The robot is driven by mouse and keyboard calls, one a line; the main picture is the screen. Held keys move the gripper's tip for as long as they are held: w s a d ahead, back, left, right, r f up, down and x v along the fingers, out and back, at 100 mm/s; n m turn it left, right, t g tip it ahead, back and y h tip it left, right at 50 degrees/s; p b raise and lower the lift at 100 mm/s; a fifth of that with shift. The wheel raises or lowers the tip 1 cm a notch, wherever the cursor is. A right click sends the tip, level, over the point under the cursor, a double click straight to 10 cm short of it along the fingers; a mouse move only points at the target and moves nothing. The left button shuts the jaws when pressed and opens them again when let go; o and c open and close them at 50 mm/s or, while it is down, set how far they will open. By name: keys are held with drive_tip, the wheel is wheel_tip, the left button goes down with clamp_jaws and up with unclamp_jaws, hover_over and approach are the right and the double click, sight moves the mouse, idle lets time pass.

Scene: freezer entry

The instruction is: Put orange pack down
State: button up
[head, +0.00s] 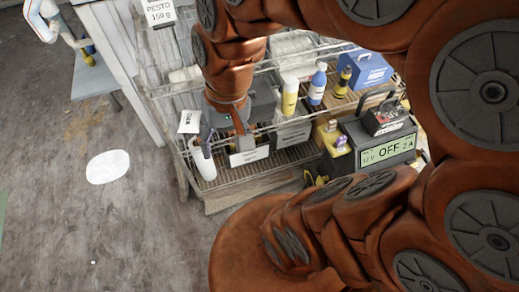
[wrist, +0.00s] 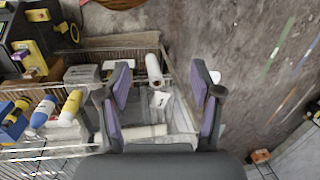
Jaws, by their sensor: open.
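My gripper (wrist: 162,82) is open, its two purple-padded fingers apart with no pack held between them. In the head view my gripper (head: 224,136) is low over the left end of the wire shelf (head: 240,176), partly hidden by my own arm. Beyond the fingers, the wrist view shows a white roll (wrist: 153,70) and a white packet (wrist: 160,100). A small orange item (wrist: 260,156) shows at the lower right of the wrist view. It is too small to tell whether it is the orange pack. I make out no clear orange pack in the head view.
The shelf holds a yellow bottle (head: 290,96), a blue bottle (head: 317,84), a blue case (head: 366,70) and label cards. A dark device reading OFF (head: 384,140) stands right. A white patch (head: 108,167) lies on the open floor at left.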

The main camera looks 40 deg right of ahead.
drive_tip(key=s+d+f+n+g+h, duration=0.1)
drive_tip(key=s+d+n+h, duration=0.1)
drive_tip(key=s, duration=0.5)
drive_tip(key=shift+d+f+n+g, duration=0.3)
drive_tip(key=shift+d+f, duration=0.1)
drive_tip(key=shift+d, duration=0.3)
idle(2.4)
